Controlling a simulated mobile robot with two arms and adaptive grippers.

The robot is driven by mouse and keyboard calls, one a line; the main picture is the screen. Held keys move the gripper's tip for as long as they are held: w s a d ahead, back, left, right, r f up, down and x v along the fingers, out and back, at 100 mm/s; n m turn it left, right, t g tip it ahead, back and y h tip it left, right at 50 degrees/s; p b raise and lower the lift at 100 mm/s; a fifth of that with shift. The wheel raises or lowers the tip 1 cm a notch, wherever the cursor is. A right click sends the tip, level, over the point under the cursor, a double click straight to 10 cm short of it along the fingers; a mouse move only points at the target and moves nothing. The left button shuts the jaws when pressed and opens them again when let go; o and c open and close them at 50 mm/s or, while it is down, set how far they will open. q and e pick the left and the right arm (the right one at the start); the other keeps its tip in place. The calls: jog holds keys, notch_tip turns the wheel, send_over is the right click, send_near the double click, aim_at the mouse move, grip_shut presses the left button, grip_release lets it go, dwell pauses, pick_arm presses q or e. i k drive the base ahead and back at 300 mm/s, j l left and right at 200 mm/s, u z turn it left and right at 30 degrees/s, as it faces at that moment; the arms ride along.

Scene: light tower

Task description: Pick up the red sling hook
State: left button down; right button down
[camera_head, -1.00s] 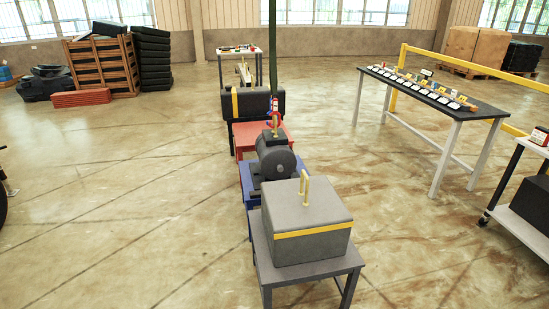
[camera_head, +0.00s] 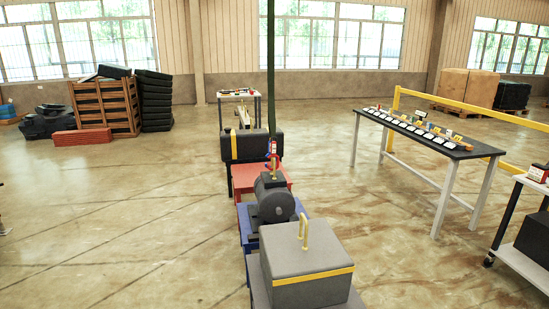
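The red sling hook (camera_head: 273,148) hangs at the lower end of a dark green sling (camera_head: 271,65) that comes down from above the picture. It is small at this distance, just above or behind the dark rounded motor-like load (camera_head: 274,198). I cannot tell whether it touches anything there. A yellow lifting piece shows close below the hook. Neither of my grippers is in view.
A grey block (camera_head: 305,268) with a yellow band and yellow handle stands nearest. Behind it stand a red table (camera_head: 243,178) and a dark box (camera_head: 251,145). A long dark-topped table (camera_head: 420,134) and a cart (camera_head: 522,259) are at right.

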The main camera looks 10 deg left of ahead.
aim_at(273, 149)
jog(key=i+l+z, duration=0.2)
jog(key=i+z, duration=0.75)
jog(key=i, duration=0.15)
jog(key=i+j+z, duration=0.2)
jog(key=i+z, duration=0.3)
jog(key=i+l, duration=0.15)
jog(key=i, duration=0.6)
jog(key=i+l+z, duration=0.1)
jog(key=i, duration=0.65)
jog(key=i+j+u, duration=0.15)
jog(key=u, duration=0.25)
jog(key=i+u, duration=0.65)
jog(key=u, duration=0.15)
jog(key=i+u, duration=0.25)
jog(key=u, duration=0.15)
jog(key=i+l+u, duration=0.2)
jog(key=u, duration=0.2)
